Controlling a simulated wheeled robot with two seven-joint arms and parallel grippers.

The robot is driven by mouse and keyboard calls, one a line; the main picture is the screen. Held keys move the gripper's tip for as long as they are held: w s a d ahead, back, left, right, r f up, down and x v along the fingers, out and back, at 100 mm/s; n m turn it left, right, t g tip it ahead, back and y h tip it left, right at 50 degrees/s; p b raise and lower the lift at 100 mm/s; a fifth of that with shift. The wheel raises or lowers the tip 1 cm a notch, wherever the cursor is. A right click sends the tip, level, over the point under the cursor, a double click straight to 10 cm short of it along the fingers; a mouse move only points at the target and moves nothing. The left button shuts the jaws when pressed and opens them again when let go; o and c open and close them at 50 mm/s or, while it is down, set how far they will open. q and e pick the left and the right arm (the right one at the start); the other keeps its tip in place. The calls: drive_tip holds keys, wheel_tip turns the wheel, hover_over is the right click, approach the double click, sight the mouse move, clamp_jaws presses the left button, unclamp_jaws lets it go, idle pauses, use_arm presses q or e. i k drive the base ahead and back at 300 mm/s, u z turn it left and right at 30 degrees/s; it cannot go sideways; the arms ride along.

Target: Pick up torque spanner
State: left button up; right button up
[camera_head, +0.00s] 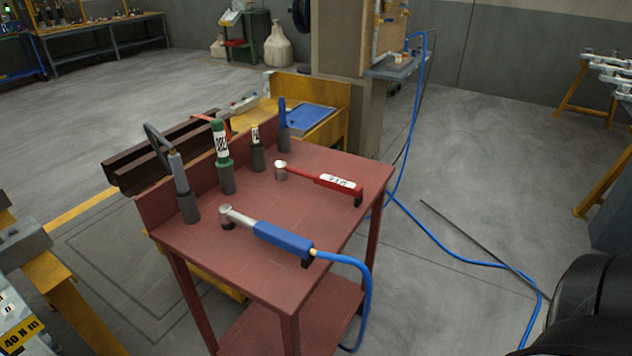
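A spanner with a silver round head and a red handle (334,181) with a white label lies near the back right of the red table (290,285). Its handle end rests on a small black support. A second tool with a silver head and a blue grip (283,238) lies nearer the front on black supports. A blue hose runs from its end over the table edge. The frame does not confirm which one is the torque spanner. Neither of my grippers is in view.
Upright tools in grey holders stand along the table's back left, including a green one (222,160) and a hooked one (180,175). A blue hose (440,248) trails over the floor at right. A yellow stand (70,300) is at lower left. A dark rounded shape fills the lower right.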

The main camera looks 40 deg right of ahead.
sight(280, 167)
drive_tip(key=u, duration=0.5)
drive_tip(key=i, duration=0.15)
drive_tip(key=z, duration=1.8)
